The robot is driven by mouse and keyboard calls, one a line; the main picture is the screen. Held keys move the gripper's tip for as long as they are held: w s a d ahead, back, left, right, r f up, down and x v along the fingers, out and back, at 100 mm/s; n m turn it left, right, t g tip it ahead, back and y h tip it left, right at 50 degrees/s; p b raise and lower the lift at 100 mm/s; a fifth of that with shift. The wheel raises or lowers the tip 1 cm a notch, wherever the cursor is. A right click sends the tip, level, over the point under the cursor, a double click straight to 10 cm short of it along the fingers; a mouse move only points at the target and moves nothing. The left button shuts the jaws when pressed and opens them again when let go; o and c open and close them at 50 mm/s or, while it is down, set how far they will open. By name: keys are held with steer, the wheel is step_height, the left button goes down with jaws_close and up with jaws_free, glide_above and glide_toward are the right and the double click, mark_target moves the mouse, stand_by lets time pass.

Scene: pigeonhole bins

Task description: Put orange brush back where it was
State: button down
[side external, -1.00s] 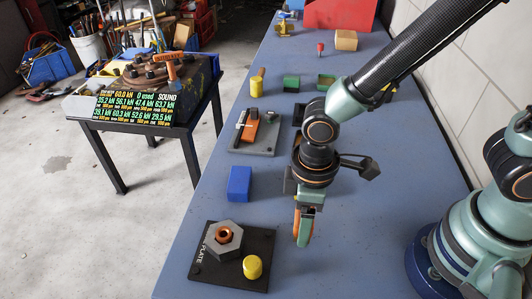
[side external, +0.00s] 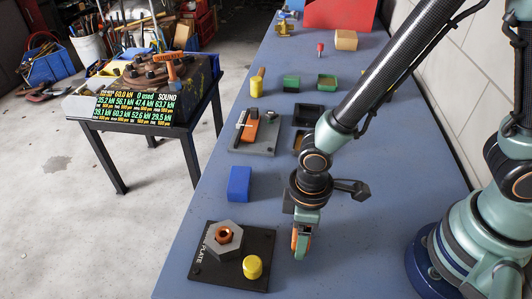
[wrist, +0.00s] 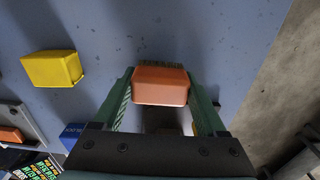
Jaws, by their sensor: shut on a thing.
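The orange brush (wrist: 160,87) is between the two green fingers of my gripper (wrist: 163,100) in the wrist view, with darker bristles showing at its far edge. In the side view, my gripper (side external: 302,245) points down over the blue bench, right of the dark plate, and is shut on the brush; a bit of orange (side external: 295,241) shows at its left side. I cannot tell whether the brush touches the bench. Two dark open bins (side external: 309,106) stand farther back, partly hidden by my arm.
A dark plate (side external: 205,268) holds a hex nut (side external: 223,238) and a yellow cylinder (side external: 252,267) left of my gripper. A blue block (side external: 239,184) and a grey plate with an orange part (side external: 251,132) lie farther back. Bench right of my gripper is clear.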

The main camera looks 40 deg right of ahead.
steer(key=shift+f, duration=0.4)
steer(key=shift+c, duration=1.3)
jaws_free()
steer(key=shift+o, duration=1.3)
steer(key=shift+r, duration=4)
